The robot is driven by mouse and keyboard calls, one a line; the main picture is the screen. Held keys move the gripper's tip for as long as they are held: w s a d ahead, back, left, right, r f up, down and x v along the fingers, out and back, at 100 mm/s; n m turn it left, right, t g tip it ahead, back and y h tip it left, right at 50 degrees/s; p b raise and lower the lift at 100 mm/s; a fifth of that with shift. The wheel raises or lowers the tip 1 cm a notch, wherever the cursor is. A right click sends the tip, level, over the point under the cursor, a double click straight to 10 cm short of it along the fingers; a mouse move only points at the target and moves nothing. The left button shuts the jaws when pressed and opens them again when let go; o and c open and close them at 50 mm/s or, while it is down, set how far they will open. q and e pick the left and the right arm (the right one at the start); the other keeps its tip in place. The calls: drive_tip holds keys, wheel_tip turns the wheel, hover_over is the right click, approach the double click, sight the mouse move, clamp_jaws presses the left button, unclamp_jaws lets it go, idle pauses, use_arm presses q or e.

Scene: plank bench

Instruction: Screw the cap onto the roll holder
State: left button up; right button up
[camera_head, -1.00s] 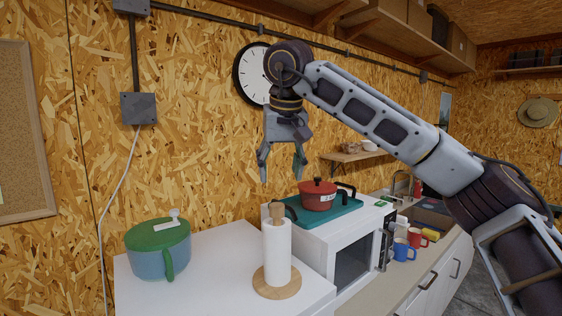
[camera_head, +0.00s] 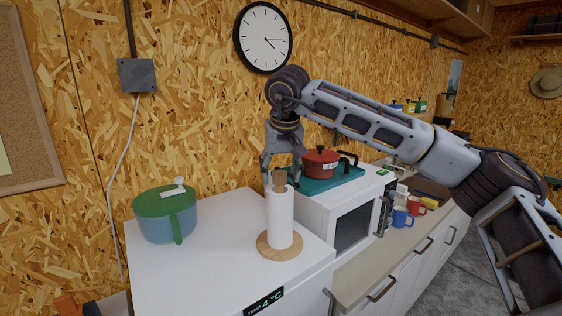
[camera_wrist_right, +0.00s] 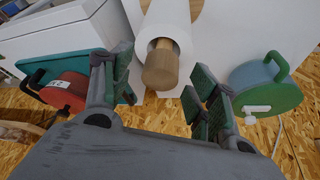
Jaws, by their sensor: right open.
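The roll holder stands upright on the white surface, with a round wooden base (camera_head: 268,247) and a white paper roll (camera_head: 280,217) on it. A wooden cap (camera_head: 279,180) sits at the top of the roll; whether it is screwed tight cannot be told. My right gripper (camera_head: 281,178) is open and points down at the cap, its fingertips on either side of it. In the right wrist view the wooden cap (camera_wrist_right: 160,66) shows end-on beyond and between the spread fingers (camera_wrist_right: 158,88), with no visible contact. My left gripper is out of view.
A blue-green pot with a green lid (camera_head: 166,213) stands left of the roll. A microwave (camera_head: 354,228) stands right, with a teal tray (camera_head: 338,180) and red pot (camera_head: 321,163) on top, close to my gripper. Mugs (camera_head: 402,217) stand further right.

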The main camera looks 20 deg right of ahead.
drive_tip(key=shift+w+f, duration=0.1)
drive_tip(key=shift+f, duration=0.2)
drive_tip(key=c, duration=1.2)
drive_tip(key=shift+o, duration=0.2)
drive_tip(key=shift+m+h+p, duration=0.35)
drive_tip(key=shift+m+h, duration=0.15)
drive_tip(key=shift+m, duration=0.9)
drive_tip(key=shift+a, duration=0.1)
drive_tip(key=shift+m+g+h+p, duration=0.3)
drive_tip(key=shift+m+h+p, duration=0.25)
drive_tip(key=shift+m, duration=0.85)
